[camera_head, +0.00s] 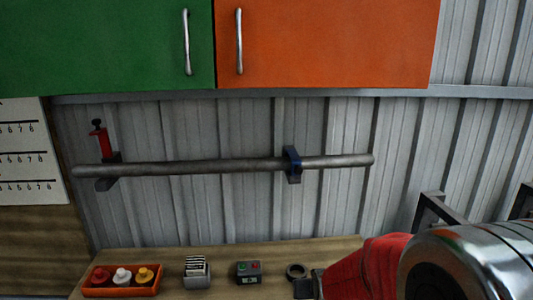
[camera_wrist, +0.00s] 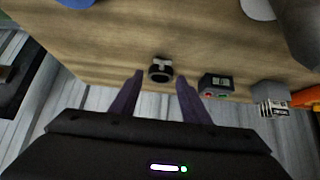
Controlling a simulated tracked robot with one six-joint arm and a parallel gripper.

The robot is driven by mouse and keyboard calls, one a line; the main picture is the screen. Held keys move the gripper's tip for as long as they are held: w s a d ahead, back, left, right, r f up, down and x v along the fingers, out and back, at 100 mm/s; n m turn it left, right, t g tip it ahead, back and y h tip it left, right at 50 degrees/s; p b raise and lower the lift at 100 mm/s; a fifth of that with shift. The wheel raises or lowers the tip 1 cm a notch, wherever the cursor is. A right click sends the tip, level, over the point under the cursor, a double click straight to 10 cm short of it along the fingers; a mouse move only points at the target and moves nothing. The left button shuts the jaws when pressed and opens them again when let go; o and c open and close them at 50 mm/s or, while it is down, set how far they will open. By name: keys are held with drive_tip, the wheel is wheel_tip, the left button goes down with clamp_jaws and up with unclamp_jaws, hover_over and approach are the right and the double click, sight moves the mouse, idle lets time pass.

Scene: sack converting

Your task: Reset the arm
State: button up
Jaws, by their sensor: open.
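My arm (camera_head: 375,268), red with a silver joint, fills the lower right of the head view. In the wrist view my gripper (camera_wrist: 159,78) shows two dark purple fingers spread apart. A small black ring-shaped thing (camera_wrist: 160,75) on the wooden bench appears between or just beyond the fingertips, and I cannot tell how far below them it is. I see nothing held. The ring also shows in the head view (camera_head: 296,271), just left of my arm. My fingers are not clearly visible in the head view.
The bench (camera_head: 220,254) carries a grey box with red and green buttons (camera_head: 249,272), a card holder (camera_head: 196,271) and an orange tray (camera_head: 121,292) with red, white and yellow items. A metal pipe (camera_head: 230,166) crosses the corrugated wall. Green (camera_head: 100,45) and orange (camera_head: 330,45) cabinets hang above.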

drive_tip(key=s+d+r+g, duration=0.1)
drive_tip(key=s+r, duration=0.7)
drive_tip(key=s, duration=0.6)
drive_tip(key=s+d+r+g, duration=0.1)
drive_tip(key=s+d+r, duration=0.1)
drive_tip(key=s+r, duration=0.6)
drive_tip(key=shift+s+m+g, duration=0.3)
drive_tip(key=shift+s, duration=2.75)
drive_tip(key=shift+a+r, duration=0.1)
